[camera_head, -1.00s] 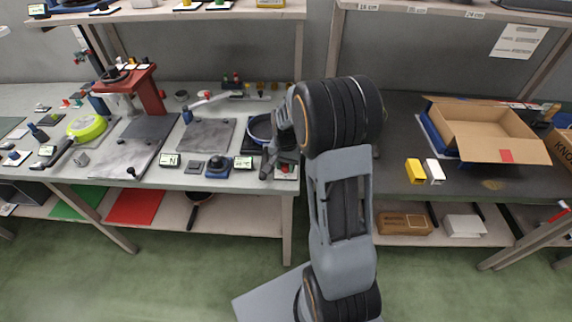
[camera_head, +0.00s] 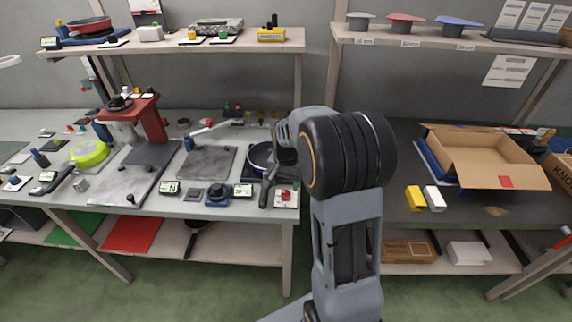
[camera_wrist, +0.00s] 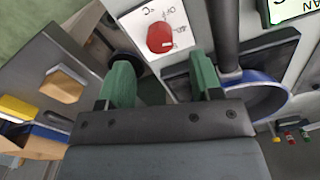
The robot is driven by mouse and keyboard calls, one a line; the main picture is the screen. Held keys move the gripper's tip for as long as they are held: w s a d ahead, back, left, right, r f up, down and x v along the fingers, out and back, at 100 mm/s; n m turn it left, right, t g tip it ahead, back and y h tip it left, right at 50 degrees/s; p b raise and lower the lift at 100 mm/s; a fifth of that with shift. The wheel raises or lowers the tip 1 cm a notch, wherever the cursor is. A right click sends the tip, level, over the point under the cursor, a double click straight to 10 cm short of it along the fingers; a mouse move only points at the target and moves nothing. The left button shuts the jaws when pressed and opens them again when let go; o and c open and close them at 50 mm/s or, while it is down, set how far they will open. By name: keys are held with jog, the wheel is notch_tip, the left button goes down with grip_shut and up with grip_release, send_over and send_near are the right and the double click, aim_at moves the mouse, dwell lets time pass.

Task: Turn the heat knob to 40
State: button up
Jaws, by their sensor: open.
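A red knob (camera_head: 286,194) with a white pointer mark sits on a small white plate (camera_head: 279,204) at the right front of the left bench. In the wrist view the red knob (camera_wrist: 160,38) is on a white plate (camera_wrist: 182,42) printed with °C and small lettering; I cannot read its setting. My gripper (camera_wrist: 161,62) is open, its two green fingers apart with nothing between them, the knob showing just beyond the fingertips. In the head view my arm hides the fingers. A °C display (camera_head: 243,190) stands left of the plate, its number too small to read.
A blue-rimmed pan (camera_head: 262,155) lies close by, its black handle (camera_head: 266,187) just left of the plate; it also shows in the wrist view (camera_wrist: 268,98). A black knob on a blue base (camera_head: 217,193) is further left. An open cardboard box (camera_head: 482,164) stands on the right bench.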

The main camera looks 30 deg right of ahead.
aim_at(286, 192)
notch_tip(286, 192, up, 9)
jog(key=shift+f, duration=0.2)
dwell(0.6)
